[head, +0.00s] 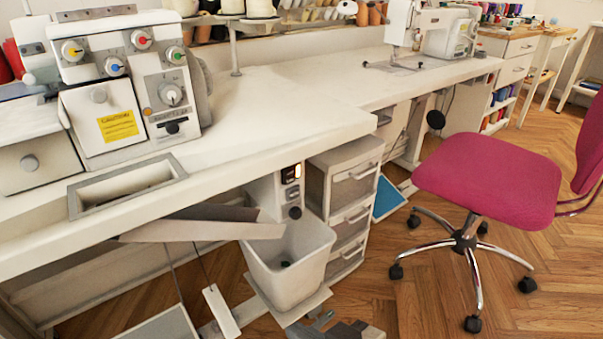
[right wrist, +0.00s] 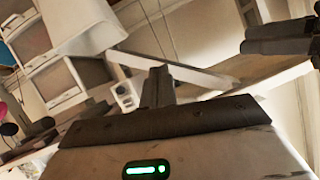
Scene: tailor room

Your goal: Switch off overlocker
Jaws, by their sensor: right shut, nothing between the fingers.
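The overlocker (head: 115,85) stands at the left end of the white table in the head view, with coloured dials and a yellow caution label. Under the table edge hangs a white switch box (head: 290,192) with a small lit switch and a dark round knob. The switch box also shows small in the right wrist view (right wrist: 124,97), just left of the fingers. My right gripper (head: 325,318) is low at the bottom of the head view, below and apart from the switch box. In the right wrist view its fingers (right wrist: 158,86) are shut and empty.
A white bin (head: 288,255) hangs below the switch box, under a slanted chute (head: 200,227). A drawer unit (head: 345,200) stands right of it. A pink chair (head: 487,180) stands on the wood floor. A dark part at the wrist view's upper right is unclear.

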